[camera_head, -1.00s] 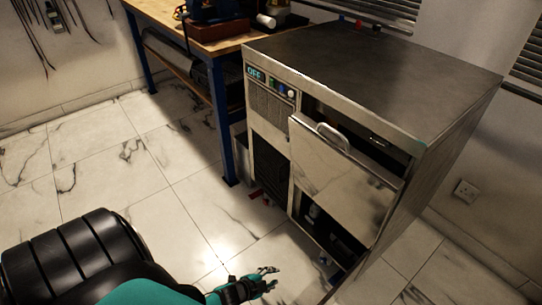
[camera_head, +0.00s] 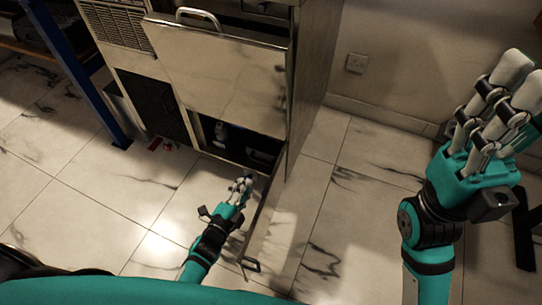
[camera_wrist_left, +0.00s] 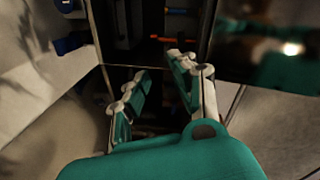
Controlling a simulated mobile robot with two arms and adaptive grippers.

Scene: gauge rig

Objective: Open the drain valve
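My left gripper (camera_head: 240,186) is low in front of the steel machine's open lower compartment (camera_head: 240,146). In the left wrist view its two fingers (camera_wrist_left: 160,88) stand apart with nothing between them, facing the dark compartment. I cannot pick out the drain valve for certain. In the left wrist view a blue round part (camera_wrist_left: 66,5) and a blue fitting (camera_wrist_left: 70,43) show on the left, and a small orange-red part (camera_wrist_left: 178,40) shows inside. My right gripper (camera_head: 508,85) is raised at the right, fingers extended, away from the machine and empty.
The machine's tilted steel front panel (camera_head: 220,75) hangs above the lower compartment. A bottle-like object (camera_head: 220,133) stands inside. Small red items (camera_head: 157,145) lie by the machine's base. A blue table leg (camera_head: 80,75) stands left. The tiled floor in front is mostly clear.

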